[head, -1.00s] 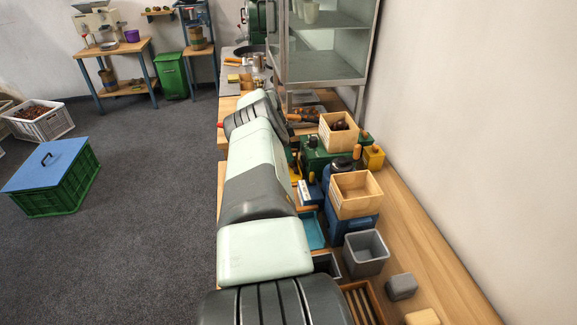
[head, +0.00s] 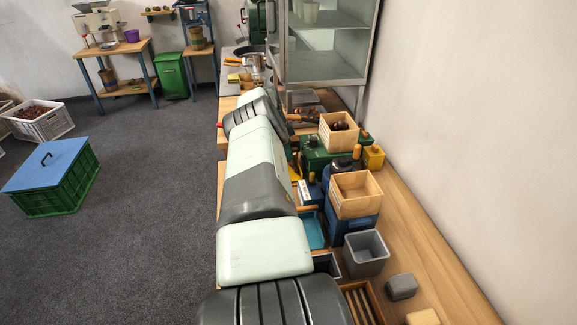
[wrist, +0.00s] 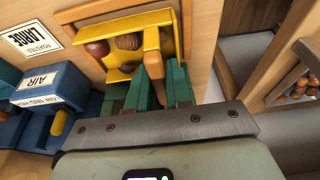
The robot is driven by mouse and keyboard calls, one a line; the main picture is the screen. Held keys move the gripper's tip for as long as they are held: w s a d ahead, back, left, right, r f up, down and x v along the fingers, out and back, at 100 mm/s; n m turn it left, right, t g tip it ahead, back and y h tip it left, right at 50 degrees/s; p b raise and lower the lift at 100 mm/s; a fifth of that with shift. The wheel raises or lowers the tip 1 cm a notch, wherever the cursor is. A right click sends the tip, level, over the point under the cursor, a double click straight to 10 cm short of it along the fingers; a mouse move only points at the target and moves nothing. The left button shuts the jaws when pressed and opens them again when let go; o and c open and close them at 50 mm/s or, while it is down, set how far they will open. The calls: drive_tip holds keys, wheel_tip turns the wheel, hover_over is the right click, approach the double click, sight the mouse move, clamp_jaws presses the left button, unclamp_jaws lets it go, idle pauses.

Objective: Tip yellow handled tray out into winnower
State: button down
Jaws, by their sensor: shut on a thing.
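The yellow handled tray (wrist: 128,42) shows at the top of the wrist view, in front of a wooden panel. It holds at least two brown chestnuts (wrist: 128,41). My gripper (wrist: 154,82) has green fingers, shut on the tray's wooden handle (wrist: 155,75). A blue machine with an AIR label (wrist: 42,83), perhaps the winnower, stands left of the gripper. In the head view a blue machine (head: 352,226) with an open wooden hopper (head: 357,208) stands right of my arm. My arm hides the gripper in the head view.
A green machine (head: 318,153) carries a wooden box of chestnuts (head: 337,145). A grey bin (head: 365,255) stands nearer on the bench. A glass-fronted cabinet (head: 325,72) stands at the back.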

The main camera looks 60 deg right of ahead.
drive_tip(key=shift+r, duration=2.3)
